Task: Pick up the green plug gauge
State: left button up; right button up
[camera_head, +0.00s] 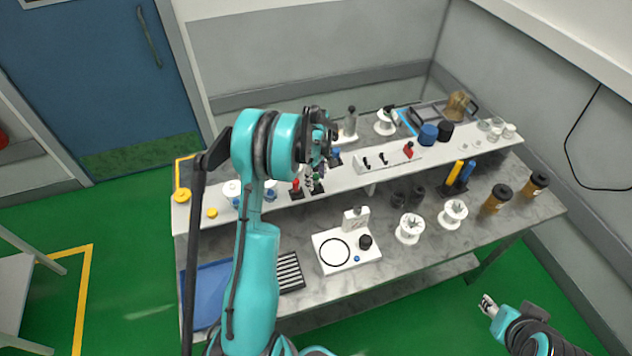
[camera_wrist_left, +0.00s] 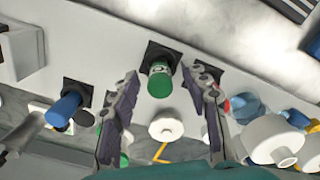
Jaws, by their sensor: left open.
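The green plug gauge (camera_wrist_left: 160,82) stands in a dark square base on the white shelf. In the left wrist view, it lies between the two spread fingers of my left gripper (camera_wrist_left: 161,76), with a gap on each side. In the head view, the left gripper (camera_head: 319,164) hangs over the shelf, and only a small part of the green gauge (camera_head: 317,178) shows under it. My right gripper (camera_head: 488,304) is low at the right, away from the table; its fingers are too small to judge.
A red gauge (camera_head: 296,188) and a blue gauge (camera_head: 336,156) stand close by on the shelf (camera_head: 378,178); the blue one (camera_wrist_left: 64,108) shows left in the wrist view. White spools (camera_head: 409,229) and a white fixture (camera_head: 345,250) stand on the lower tabletop.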

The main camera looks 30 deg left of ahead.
pick_arm(q)
grip_shut()
jog(key=shift+r, duration=0.1)
